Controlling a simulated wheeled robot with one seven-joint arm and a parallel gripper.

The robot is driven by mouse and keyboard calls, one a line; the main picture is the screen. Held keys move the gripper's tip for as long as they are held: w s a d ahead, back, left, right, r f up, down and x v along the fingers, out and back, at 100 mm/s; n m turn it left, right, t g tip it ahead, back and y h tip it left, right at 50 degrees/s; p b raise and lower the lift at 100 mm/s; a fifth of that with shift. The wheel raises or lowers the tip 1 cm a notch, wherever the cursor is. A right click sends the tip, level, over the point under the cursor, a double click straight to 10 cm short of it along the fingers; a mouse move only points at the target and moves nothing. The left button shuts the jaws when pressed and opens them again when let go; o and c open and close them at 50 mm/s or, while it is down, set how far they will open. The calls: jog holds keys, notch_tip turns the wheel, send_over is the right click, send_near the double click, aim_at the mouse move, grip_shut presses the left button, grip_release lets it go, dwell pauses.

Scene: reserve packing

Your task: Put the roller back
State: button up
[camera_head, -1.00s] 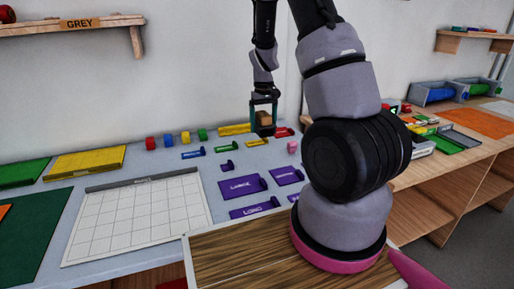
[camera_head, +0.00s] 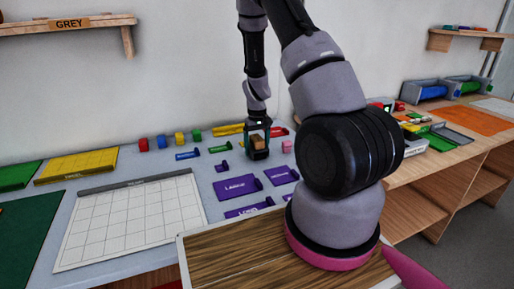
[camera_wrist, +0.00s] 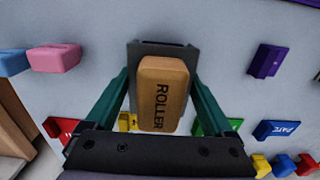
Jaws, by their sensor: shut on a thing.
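The roller is a wooden block lettered ROLLER on a dark grey part. It shows in the wrist view (camera_wrist: 162,95) and small in the head view (camera_head: 258,143). My gripper (camera_head: 258,128) is shut on it; the teal fingers stand on both sides of the block in the wrist view (camera_wrist: 160,95). The roller hangs upright below my gripper, over the back part of the grey table (camera_head: 140,160). I cannot tell whether its dark underside touches the table. The spot under it is hidden.
Purple holders (camera_head: 237,188) lie in front of the roller. A pink block (camera_head: 287,146) stands to its right, and red, blue, yellow and green blocks (camera_head: 161,142) stand at the back left. A gridded white board (camera_head: 130,220) lies at the left front.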

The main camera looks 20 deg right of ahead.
jog(key=shift+f, duration=0.25)
jog(key=shift+s+f, duration=0.1)
jog(key=shift+f, duration=0.3)
grip_shut()
jog(key=o, duration=1.2)
grip_release()
jog(key=shift+o, duration=0.2)
jog(key=shift+r, duration=0.15)
